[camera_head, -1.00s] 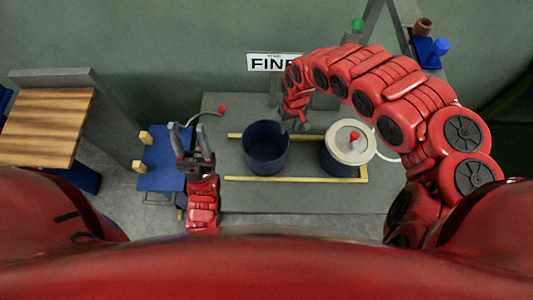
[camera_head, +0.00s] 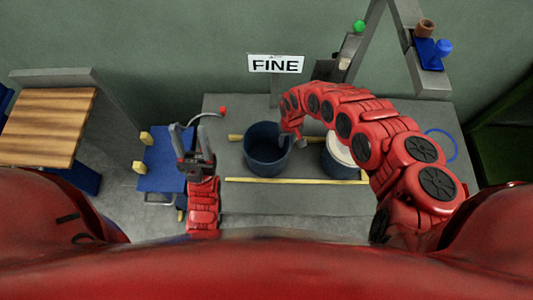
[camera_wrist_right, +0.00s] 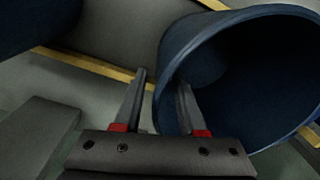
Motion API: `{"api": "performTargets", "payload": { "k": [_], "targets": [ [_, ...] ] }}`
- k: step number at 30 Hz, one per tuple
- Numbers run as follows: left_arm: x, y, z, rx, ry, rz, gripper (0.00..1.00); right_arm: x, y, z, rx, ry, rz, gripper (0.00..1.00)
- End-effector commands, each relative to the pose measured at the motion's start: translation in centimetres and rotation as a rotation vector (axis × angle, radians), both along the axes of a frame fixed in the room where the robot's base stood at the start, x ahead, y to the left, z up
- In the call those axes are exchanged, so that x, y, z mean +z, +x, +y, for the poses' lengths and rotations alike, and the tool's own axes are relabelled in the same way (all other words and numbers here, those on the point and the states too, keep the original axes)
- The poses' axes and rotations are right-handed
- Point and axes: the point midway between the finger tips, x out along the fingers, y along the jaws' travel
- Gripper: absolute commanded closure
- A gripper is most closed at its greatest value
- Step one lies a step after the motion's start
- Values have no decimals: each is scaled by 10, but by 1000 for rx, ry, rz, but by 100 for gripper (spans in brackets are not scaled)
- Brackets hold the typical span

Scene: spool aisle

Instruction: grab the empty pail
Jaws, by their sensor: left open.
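The open dark blue pail (camera_head: 249,158) stands on the grey table, and its inside looks empty. In the right wrist view the pail (camera_wrist_right: 225,60) fills the right side. My right gripper (camera_head: 293,141) is at the pail's right rim. In its wrist view the right gripper (camera_wrist_right: 161,80) is open, with one finger outside the wall and the other overlapping the rim, seemingly inside. Contact cannot be told. My left gripper (camera_head: 190,131) is open and empty, left of the pail. A second pail (camera_head: 338,168) with a pale lid (camera_head: 339,147) stands to the right, partly hidden by my right arm.
Yellow strips (camera_head: 290,180) lie on the grey table (camera_head: 290,200) around the pails. A FINE sign (camera_head: 276,64) stands behind. A blue stand (camera_head: 163,160) and a red-tipped curved piece (camera_head: 222,111) are at left. A blue ring (camera_head: 440,145) lies at right.

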Motion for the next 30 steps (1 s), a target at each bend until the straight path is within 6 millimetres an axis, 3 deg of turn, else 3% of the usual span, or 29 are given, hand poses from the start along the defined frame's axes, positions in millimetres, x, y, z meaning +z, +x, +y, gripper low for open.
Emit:
{"api": "performTargets", "payload": {
  "k": [5,9,12,30],
  "targets": [
    [0,0,0,0,0,0,48,0,0,0,0,0,-1,62],
    [0,0,0,0,0,0,48,0,0,0,0,0,-1,87],
    [0,0,0,0,0,0,48,0,0,0,0,1,-1,100],
    [0,0,0,0,0,0,48,1,1,0,0,2,-2,100]
  ]
}}
